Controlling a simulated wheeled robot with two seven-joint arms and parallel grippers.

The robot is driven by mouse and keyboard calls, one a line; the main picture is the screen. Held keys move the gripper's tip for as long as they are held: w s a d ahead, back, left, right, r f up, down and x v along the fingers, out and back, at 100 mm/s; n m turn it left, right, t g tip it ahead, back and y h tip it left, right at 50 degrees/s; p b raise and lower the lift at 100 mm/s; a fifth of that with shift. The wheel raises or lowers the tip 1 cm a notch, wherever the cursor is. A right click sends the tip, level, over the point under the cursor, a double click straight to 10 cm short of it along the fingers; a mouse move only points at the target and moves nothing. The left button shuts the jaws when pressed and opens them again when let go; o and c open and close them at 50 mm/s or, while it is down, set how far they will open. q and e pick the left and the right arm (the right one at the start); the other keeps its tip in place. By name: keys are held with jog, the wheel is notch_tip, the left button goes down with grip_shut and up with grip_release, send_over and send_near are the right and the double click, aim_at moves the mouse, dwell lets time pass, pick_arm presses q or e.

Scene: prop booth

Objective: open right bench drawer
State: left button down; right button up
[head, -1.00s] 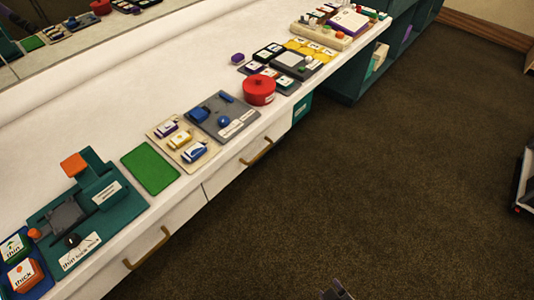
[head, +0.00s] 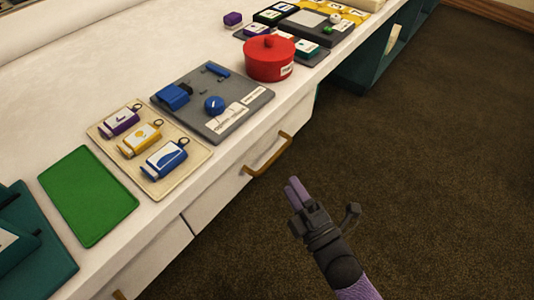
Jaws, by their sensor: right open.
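The right bench drawer (head: 222,195) is a white front under the bench top, flush with the bench and shut. Its bronze bar handle (head: 268,158) shows in the middle of the head view. My right gripper (head: 295,189) comes up from the bottom right, with its purple-grey fingers pointing up toward the handle. It is open and empty, in front of the drawer and apart from the handle. The left gripper is out of view.
The bench top (head: 60,110) holds a green mat (head: 88,195), a tray with key tags (head: 190,172), a grey board (head: 243,118) and a red pot (head: 269,62). Another drawer handle (head: 118,295) shows at the bottom left. The carpet (head: 440,170) is clear on the right.

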aim_at(274, 157)
jog(key=b+x, duration=0.2)
jog(key=x, duration=0.6)
jog(key=shift+w+b, duration=0.15)
jog(key=shift+b, duration=0.25)
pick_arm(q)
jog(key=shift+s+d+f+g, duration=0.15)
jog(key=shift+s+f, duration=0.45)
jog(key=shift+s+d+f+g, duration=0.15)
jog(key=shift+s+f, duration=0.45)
pick_arm(e)
jog(key=shift+c, duration=0.2)
grip_shut()
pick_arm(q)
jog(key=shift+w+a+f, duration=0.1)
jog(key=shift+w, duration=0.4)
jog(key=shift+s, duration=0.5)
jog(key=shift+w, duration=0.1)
